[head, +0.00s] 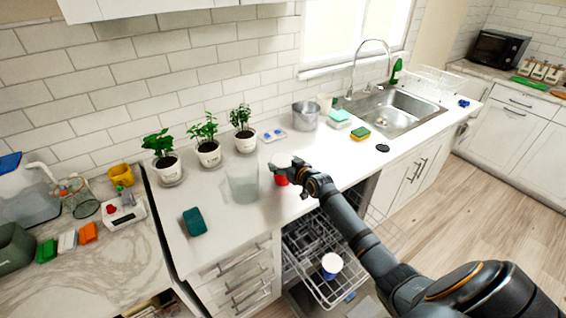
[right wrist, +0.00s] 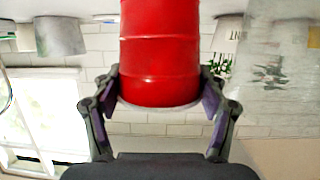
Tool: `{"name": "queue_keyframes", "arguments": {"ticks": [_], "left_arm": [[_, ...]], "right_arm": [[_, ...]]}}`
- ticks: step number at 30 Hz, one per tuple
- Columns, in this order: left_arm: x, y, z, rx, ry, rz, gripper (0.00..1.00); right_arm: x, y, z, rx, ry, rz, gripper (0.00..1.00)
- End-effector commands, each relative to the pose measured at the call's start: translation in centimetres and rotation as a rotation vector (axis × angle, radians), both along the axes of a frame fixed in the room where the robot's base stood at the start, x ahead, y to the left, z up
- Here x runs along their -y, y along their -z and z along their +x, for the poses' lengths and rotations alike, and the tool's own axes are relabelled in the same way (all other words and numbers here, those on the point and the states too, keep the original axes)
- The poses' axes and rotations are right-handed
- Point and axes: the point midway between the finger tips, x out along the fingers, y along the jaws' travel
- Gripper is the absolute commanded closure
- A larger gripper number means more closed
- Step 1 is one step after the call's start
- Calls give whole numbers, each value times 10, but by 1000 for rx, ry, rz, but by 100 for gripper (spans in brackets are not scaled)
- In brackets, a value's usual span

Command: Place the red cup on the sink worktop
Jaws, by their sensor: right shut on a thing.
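The red cup (head: 281,179) is held by my right gripper (head: 291,168) at the white sink worktop (head: 240,218), just right of a clear glass container. The gripper hides part of the cup in the head view. In the right wrist view the picture is upside down, and the red cup (right wrist: 160,45) sits between both fingers of my right gripper (right wrist: 161,88), which are shut on it. I cannot tell whether the cup's base touches the worktop. The sink (head: 396,110) is further right along the same worktop. My left gripper is not in view.
The glass container (head: 242,183) stands close left of the cup. Potted plants (head: 208,152) and a metal pot (head: 305,116) line the back. A teal sponge (head: 194,221) lies front left. The dishwasher rack (head: 318,287), holding a blue-and-white cup (head: 332,265), is pulled out below.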

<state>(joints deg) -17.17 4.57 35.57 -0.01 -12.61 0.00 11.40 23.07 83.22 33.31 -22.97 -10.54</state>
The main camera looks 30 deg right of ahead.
Motion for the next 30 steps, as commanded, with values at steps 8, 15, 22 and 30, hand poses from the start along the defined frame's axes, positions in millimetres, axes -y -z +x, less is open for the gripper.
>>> {"name": "queue_keyframes", "arguments": {"ticks": [8, 15, 22, 30], "left_arm": [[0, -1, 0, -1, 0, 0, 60], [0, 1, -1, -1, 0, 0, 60], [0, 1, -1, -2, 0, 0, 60], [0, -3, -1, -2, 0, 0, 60]], "right_arm": [[0, 5, 0, 2, 0, 0, 61], [0, 7, 0, 2, 1, 0, 11], [0, 7, 0, 2, 1, 0, 4], [2, 3, -8, 0, 1, -3, 4]]}}
